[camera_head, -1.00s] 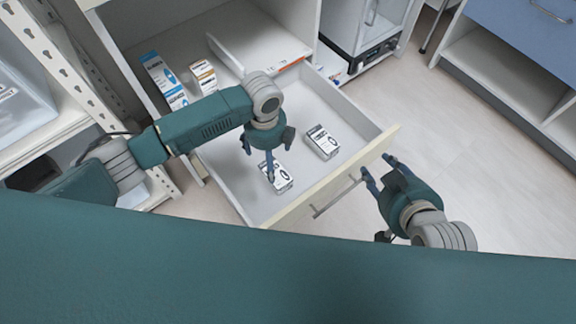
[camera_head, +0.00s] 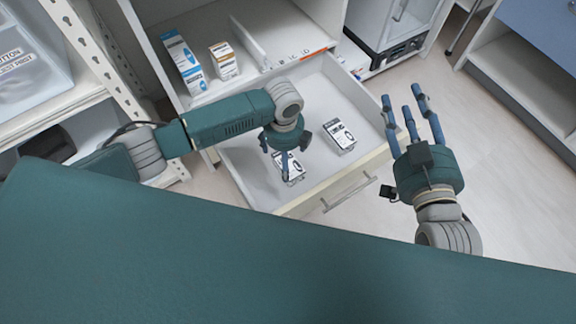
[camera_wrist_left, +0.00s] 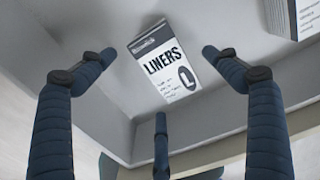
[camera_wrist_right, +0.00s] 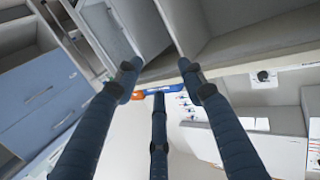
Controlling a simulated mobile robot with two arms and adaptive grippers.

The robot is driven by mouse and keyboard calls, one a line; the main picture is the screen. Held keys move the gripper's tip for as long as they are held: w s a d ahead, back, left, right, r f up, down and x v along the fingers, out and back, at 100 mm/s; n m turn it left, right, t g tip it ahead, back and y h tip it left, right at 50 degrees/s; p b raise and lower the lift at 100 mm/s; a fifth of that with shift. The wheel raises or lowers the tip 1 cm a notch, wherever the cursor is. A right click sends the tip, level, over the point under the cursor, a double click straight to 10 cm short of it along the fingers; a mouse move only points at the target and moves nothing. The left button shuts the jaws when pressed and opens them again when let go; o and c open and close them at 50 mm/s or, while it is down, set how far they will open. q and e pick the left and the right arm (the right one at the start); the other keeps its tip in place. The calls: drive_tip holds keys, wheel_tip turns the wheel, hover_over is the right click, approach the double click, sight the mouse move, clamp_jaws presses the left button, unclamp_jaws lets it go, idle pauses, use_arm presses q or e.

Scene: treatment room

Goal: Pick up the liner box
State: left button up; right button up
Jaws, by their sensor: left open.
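The liner box (camera_head: 293,170), white with a dark band, lies in the open drawer near its front panel, partly hidden by my left gripper (camera_head: 281,160). In the left wrist view, the liner box (camera_wrist_left: 167,66) shows the words LINERS and L, and sits between and beyond my spread fingers. My left gripper is open and empty above it; I see no contact. My right gripper (camera_head: 406,100) is open and empty, to the right of the drawer, its fingers pointing away from me.
A second similar box (camera_head: 340,136) lies in the drawer to the right. The drawer's front panel (camera_head: 360,178) has a bar handle. Blue-white boxes (camera_head: 183,60) and an orange-white box (camera_head: 223,62) stand behind on the left. Clear floor (camera_head: 500,150) lies to the right.

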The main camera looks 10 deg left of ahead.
use_arm(q)
drive_tip(key=f+b, duration=0.2)
drive_tip(key=f, duration=0.2)
drive_tip(key=shift+s+f, duration=0.2)
drive_tip(key=c, duration=1.4)
drive_tip(key=shift+c, duration=0.2)
use_arm(e)
wheel_tip(320, 180, up, 12)
drive_tip(key=s+a+t+y, duration=0.1)
drive_tip(key=t+y, duration=0.1)
drive_tip(key=t, duration=0.3)
drive_tip(key=shift+s+t, duration=0.25)
drive_tip(key=shift+t, duration=0.15)
use_arm(q)
drive_tip(key=shift+r, duration=0.1)
use_arm(e)
drive_tip(key=shift+w+a, duration=0.1)
